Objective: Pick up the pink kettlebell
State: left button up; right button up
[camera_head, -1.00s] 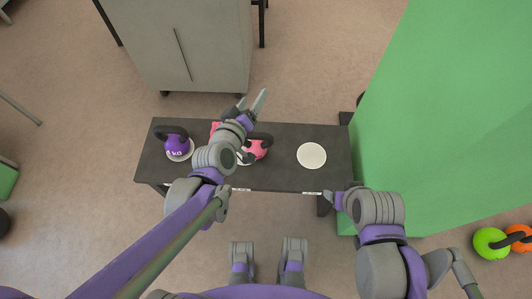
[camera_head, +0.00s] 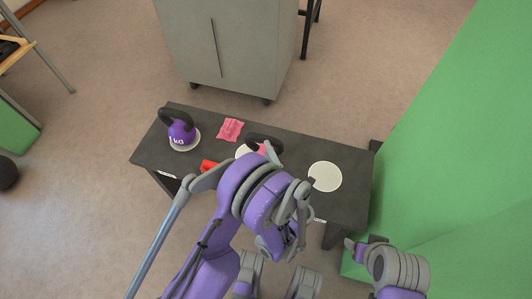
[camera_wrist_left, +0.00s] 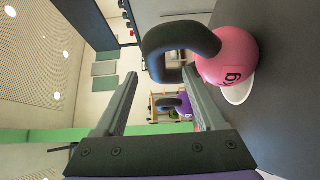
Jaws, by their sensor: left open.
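The pink kettlebell (camera_wrist_left: 226,58) with its thick black handle stands on a white disc (camera_wrist_left: 240,92) in the left wrist view. In the head view its black handle (camera_head: 264,139) shows above my left wrist, which hides most of the body. My left gripper (camera_wrist_left: 158,74) is open, its two long grey fingers reaching toward the handle. The handle's curved end lies just ahead of the fingertips, and nothing is held; I cannot tell whether they touch. In the head view my left arm covers most of this gripper. My right arm shows at the lower right, with no gripper visible.
The dark bench (camera_head: 300,145) also carries a purple kettlebell (camera_head: 182,132), a pink cloth (camera_head: 230,130), a red item (camera_head: 208,166) and an empty white disc (camera_head: 325,176). A grey cabinet (camera_head: 225,45) stands behind, and a green wall (camera_head: 450,150) is at the right.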

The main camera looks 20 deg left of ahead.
pick_arm(q)
jog(key=x, duration=0.8)
jog(key=shift+w+r, duration=0.3)
jog(key=shift+w, duration=0.1)
grip_shut()
jog(key=shift+r, duration=0.15)
dwell(0.8)
